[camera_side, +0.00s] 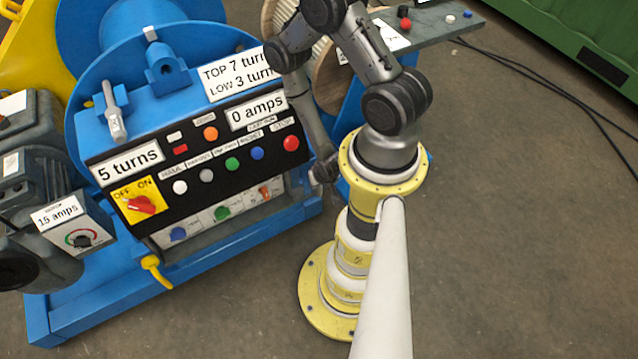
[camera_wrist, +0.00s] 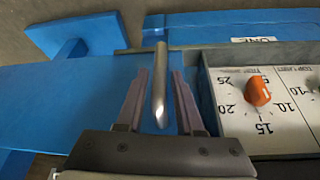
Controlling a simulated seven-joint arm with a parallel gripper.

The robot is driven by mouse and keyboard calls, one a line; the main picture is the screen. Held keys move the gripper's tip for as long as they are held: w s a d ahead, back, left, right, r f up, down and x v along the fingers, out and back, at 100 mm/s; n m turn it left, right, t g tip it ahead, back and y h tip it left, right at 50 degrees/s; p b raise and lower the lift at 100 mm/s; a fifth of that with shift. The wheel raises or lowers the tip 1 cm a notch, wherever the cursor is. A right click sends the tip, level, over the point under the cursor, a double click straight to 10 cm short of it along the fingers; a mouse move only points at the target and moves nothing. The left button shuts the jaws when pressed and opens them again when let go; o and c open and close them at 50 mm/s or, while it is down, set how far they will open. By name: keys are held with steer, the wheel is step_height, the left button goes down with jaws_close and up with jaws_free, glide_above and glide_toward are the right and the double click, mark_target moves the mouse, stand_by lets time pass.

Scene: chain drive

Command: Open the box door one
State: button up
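In the wrist view my gripper (camera_wrist: 160,78) is open. Its two dark fingers stand on either side of a grey metal rod (camera_wrist: 160,90), with a gap on each side. The rod looks like a handle and lies just left of a shallow grey-framed box (camera_wrist: 203,90). A white label reading ONE (camera_wrist: 254,40) sits on the blue metal above the box. Inside, an orange knob (camera_wrist: 257,91) on a numbered dial is exposed. In the side view the box's knob panel (camera_side: 223,213) shows under the black control panel; the fingers cannot be made out there.
The black control panel (camera_side: 218,155) with coloured buttons sits on the blue winch frame. A grey motor (camera_side: 45,160) stands at left. The floor right of my yellow base is clear apart from black cables (camera_side: 560,80).

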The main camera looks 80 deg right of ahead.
steer(key=shift+o, duration=0.7)
steer(key=shift+a+r, duration=0.1)
steer(key=shift+s+a+r, duration=0.1)
steer(key=shift+r, duration=0.2)
step_height(320, 180, up, 11)
steer(key=a, duration=0.1)
steer(key=shift+s+a, duration=0.15)
steer(key=shift+s, duration=0.3)
steer(key=shift+f, duration=0.1)
